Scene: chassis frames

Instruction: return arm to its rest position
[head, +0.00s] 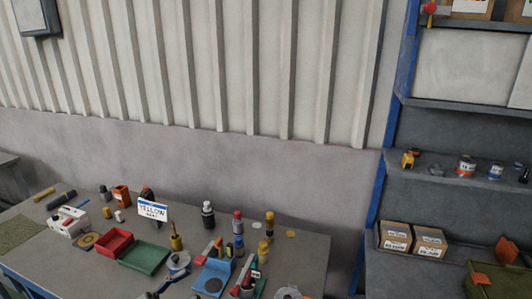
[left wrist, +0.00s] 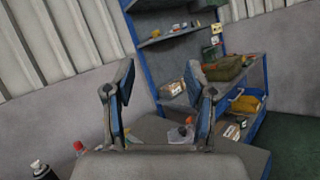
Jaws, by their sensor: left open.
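My left gripper (left wrist: 160,108) shows in the left wrist view. Its two blue-padded fingers stand wide apart with nothing between them. Past the fingers are the table top and the shelf unit. I cannot make out either arm or gripper for sure in the head view. My right gripper is in neither view. The grey table (head: 305,252) in the head view carries many small items across its top.
A blue-framed shelf (head: 440,105) with boxes (head: 395,236) stands at right. In the left wrist view, a dark bottle (left wrist: 42,170) is near lower left.

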